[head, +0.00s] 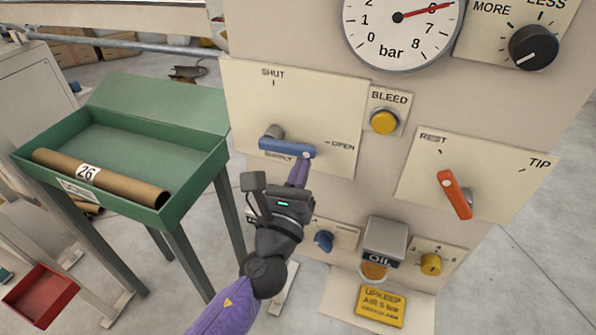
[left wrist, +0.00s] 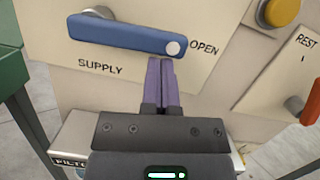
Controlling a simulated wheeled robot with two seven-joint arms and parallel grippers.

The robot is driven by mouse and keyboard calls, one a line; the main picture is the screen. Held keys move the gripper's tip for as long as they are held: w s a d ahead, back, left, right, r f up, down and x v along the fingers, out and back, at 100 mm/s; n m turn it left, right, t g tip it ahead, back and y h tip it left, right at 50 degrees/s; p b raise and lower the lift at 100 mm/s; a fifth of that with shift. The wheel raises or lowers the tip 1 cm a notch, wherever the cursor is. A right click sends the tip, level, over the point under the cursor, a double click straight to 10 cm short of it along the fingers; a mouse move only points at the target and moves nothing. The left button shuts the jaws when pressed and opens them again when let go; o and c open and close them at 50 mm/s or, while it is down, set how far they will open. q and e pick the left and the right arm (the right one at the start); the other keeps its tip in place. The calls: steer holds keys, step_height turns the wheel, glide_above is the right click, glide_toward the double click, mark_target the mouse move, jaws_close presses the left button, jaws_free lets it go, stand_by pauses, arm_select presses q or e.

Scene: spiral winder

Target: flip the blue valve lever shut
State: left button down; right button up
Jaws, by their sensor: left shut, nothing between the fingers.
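The blue valve lever (head: 288,147) is on the cream supply plate (head: 300,100). It lies nearly level, its free end to the right toward the OPEN mark; the SHUT mark is above the pivot. In the left wrist view the lever (left wrist: 125,33) spans the upper part, with a pale dot at its right end. My left gripper (head: 301,165) is shut and empty, its purple fingertips just below the lever's free end. In the left wrist view the fingertips (left wrist: 160,62) look very close to the lever; I cannot tell if they touch. My right gripper is not in view.
A dial gauge (head: 398,30) sits above, a yellow BLEED button (head: 384,122) to the right, and an orange REST/TIP lever (head: 455,194) beyond it. An OIL box (head: 384,240) and small knobs are below. A green tray (head: 140,130) with a cardboard tube (head: 100,178) stands left.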

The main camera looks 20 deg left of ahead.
mark_target(301, 150)
arm_select(q)
step_height(301, 150, up, 2)
steer(key=n+y+p, duration=0.1)
steer(key=n, duration=0.2)
steer(key=shift+d+p, duration=0.15)
steer(key=shift+p, duration=0.2)
step_height(301, 150, up, 2)
steer(key=n+p, duration=0.1)
steer(key=n, duration=0.1)
steer(key=n+y+p, duration=0.1)
steer(key=n, duration=0.1)
steer(key=shift+r+n+g, duration=0.2)
steer(key=shift+n+g, duration=0.2)
steer(key=a+r+n+g+y+p, duration=0.1)
steer(key=a+r+n+p, duration=0.3)
steer(key=n+p, duration=0.5)
steer(key=shift+a+n+g+y+p, duration=0.2)
steer(key=shift+n+g+y+p, duration=0.15)
steer(key=shift+n+g, duration=0.6)
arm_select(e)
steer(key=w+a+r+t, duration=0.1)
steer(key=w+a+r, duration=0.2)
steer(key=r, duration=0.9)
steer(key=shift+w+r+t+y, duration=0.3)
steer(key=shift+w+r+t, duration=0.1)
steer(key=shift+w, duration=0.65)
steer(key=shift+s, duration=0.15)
